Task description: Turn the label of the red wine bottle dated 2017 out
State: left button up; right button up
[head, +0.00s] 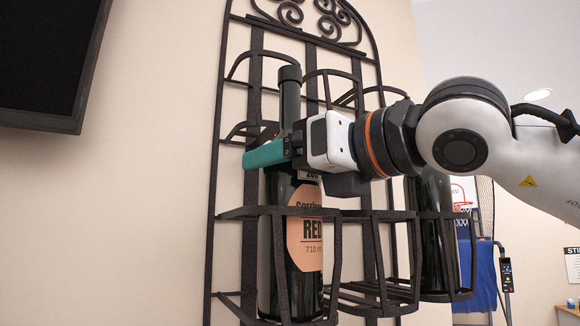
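The wine bottle (290,95) is dark, with a black neck, and stands upright in the left holder of a wall rack. Its orange label (306,235) reads "RED" and "710 ml" and faces front right, its right part turned out of sight. A pale strip above it shows "20", with the rest of the date covered. My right gripper (268,148) reaches in from the right at the bottle's neck and shoulder. Its teal finger lies in front of the neck; the far finger is mostly hidden, so I cannot tell whether it grips. My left gripper is out of view.
The black iron rack (215,140) has hoops and bars close around the bottle. A second dark bottle (434,225) stands in the right holder. The middle lower holder (375,290) looks empty. A black screen (45,55) hangs at upper left; bare wall lies below it.

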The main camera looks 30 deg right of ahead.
jog(key=shift+a, duration=0.1)
jog(key=c, duration=0.7)
jog(key=shift+f+m+h+b, duration=0.15)
jog(key=shift+m+h+b, duration=0.15)
jog(key=shift+h+b, duration=0.25)
jog(key=shift+m+t+h+b, duration=0.3)
jog(key=shift+m+h+b, duration=0.7)
jog(key=shift+h+b, duration=0.4)
jog(key=shift+m+h, duration=0.7)
jog(key=shift+h, duration=0.45)
jog(key=o, duration=0.8)
